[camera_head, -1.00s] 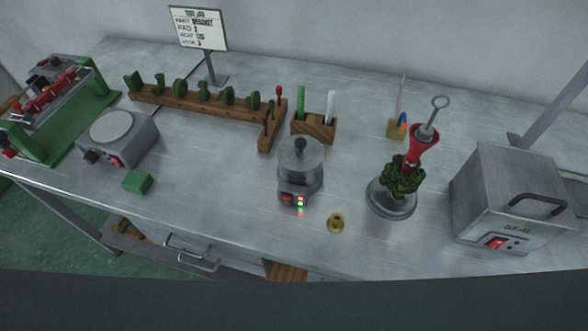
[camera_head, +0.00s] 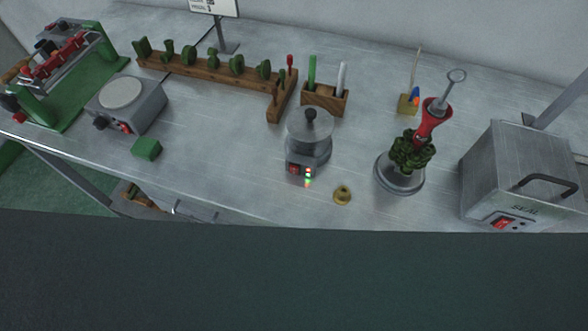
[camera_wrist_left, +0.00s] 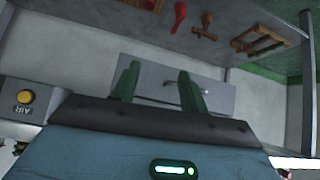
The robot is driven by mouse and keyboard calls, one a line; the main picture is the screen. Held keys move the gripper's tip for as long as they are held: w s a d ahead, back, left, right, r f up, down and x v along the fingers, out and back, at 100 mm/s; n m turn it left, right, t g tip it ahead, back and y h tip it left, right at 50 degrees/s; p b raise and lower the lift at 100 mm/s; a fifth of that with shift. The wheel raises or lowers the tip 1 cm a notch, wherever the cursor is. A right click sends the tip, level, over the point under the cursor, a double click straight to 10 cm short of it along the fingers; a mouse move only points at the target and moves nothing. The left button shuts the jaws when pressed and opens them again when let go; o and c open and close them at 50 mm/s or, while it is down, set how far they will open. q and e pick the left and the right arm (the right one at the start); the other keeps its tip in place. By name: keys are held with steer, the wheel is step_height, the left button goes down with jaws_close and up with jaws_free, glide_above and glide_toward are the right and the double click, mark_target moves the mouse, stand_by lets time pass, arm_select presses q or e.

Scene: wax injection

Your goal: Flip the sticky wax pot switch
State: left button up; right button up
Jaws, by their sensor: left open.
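The sticky wax pot (camera_head: 309,140) is a grey metal pot with a dark-knobbed lid. It stands near the front edge in the middle of the table. Its red switch (camera_head: 293,169) is on the front of its base, beside small lit red and green lamps (camera_head: 308,176). My left gripper (camera_wrist_left: 158,84) shows only in its wrist view, with two green fingers apart and nothing between them. It faces a grey drawer front with a handle, below a shelf with tools. My right gripper is not in view.
A brass ring (camera_head: 342,195) lies right of the pot. A wax tree on a round stand (camera_head: 400,180) and a SEAL box (camera_head: 515,180) stand further right. A wooden rack (camera_head: 215,80), a grey hotplate unit (camera_head: 128,105) and a green block (camera_head: 146,148) are left.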

arm_select(q)
jaws_close()
stand_by(1.5)
